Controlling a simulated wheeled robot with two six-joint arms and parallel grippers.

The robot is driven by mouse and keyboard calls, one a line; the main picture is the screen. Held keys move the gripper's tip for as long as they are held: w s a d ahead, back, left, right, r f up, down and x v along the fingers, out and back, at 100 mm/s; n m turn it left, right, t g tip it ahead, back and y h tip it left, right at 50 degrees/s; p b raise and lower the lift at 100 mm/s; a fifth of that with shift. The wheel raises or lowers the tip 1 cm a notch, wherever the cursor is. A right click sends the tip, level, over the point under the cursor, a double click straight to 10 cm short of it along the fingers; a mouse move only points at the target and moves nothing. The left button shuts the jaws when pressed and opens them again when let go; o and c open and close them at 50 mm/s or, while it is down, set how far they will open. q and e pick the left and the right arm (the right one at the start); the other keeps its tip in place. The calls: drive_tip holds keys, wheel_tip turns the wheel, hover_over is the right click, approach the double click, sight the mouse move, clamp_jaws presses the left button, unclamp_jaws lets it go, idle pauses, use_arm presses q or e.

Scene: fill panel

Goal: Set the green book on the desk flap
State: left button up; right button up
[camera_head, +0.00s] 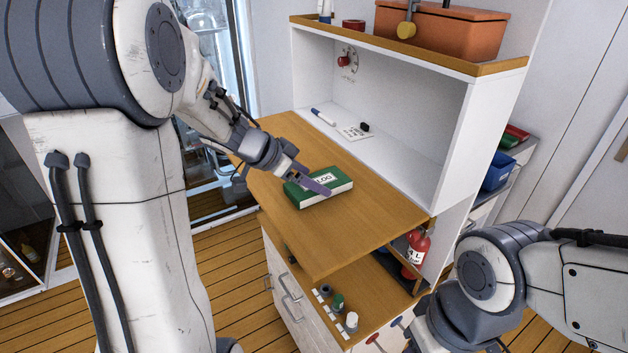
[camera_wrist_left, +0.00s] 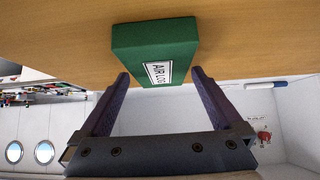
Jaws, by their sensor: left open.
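The green book (camera_head: 310,198), with white page edges and a white label, lies flat on the wooden desk flap (camera_head: 335,240). In the left wrist view the book (camera_wrist_left: 155,45) shows its "AIR LOG" label, with the flap (camera_wrist_left: 250,40) behind it. My left gripper (camera_head: 308,182) is open at the book's label side; its purple fingers (camera_wrist_left: 160,77) are spread, with the tips at the book's near edge. I cannot tell whether they touch it. One finger hides part of the book in the head view. My right gripper is not in view; only its arm shows at bottom right.
A white cubby behind the flap holds a marker (camera_head: 323,117) and a card (camera_head: 355,132). An orange bin (camera_head: 455,30) stands on the shelf above. A red extinguisher (camera_head: 416,250) and small bottles (camera_head: 338,302) are below the flap. The flap's front part is clear.

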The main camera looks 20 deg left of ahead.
use_arm(q)
drive_tip(key=v, duration=1)
drive_tip(key=shift+s+r, duration=0.1)
drive_tip(key=shift+s, duration=0.05)
